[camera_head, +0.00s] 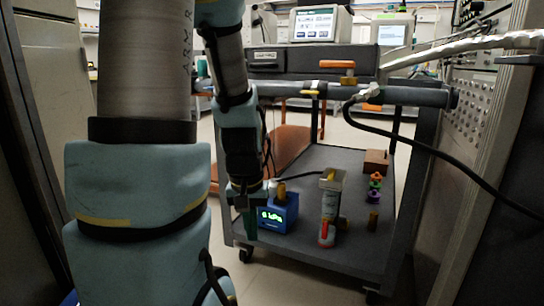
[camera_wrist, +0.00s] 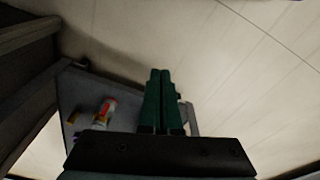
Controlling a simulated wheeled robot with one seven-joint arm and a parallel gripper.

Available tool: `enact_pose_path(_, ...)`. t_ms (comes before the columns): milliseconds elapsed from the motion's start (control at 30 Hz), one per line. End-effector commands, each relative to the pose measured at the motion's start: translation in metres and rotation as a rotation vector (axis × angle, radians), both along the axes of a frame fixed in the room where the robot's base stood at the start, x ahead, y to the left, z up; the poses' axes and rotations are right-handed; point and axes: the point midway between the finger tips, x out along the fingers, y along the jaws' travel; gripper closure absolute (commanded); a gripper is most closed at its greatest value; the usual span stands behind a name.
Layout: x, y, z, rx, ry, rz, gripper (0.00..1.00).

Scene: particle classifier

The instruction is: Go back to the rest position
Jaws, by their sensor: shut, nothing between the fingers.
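My gripper (camera_head: 250,224) hangs at the end of my blue-grey arm, pointing down, at the near left edge of the cart's lower shelf. In the head view it is just left of the blue box with a lit pressure display (camera_head: 278,216); I cannot tell whether they touch. In the wrist view its two green fingers (camera_wrist: 160,76) lie together with nothing between them. Pale floor fills much of the view beyond the fingertips.
The grey cart (camera_head: 330,255) carries a clear cylinder device (camera_head: 328,212), a brown block (camera_head: 376,161) and small coloured parts (camera_head: 375,184). A pipe (camera_head: 415,96) crosses above, with a black cable hanging from it. A perforated panel (camera_head: 485,110) stands at right.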

Motion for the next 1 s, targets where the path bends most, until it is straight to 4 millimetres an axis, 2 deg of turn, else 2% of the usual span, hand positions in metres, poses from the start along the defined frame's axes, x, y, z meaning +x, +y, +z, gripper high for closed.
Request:
enact_pose_path(33,-0.002,0.008,0.010,0.003,-0.016,0.007,1.00)
enact_pose_path(167,-0.009,0.025,0.028,0.019,-0.047,0.013,1.00)
enact_pose_path(200,-0.009,0.023,0.040,0.019,-0.041,0.008,1.00)
enact_pose_path(367,-0.009,0.022,0.068,0.018,-0.040,0.006,1.00)
enact_pose_path(567,-0.008,0.022,0.113,0.017,-0.040,0.007,1.00)
enact_pose_path(1000,-0.008,0.022,0.253,0.017,-0.040,0.007,1.00)
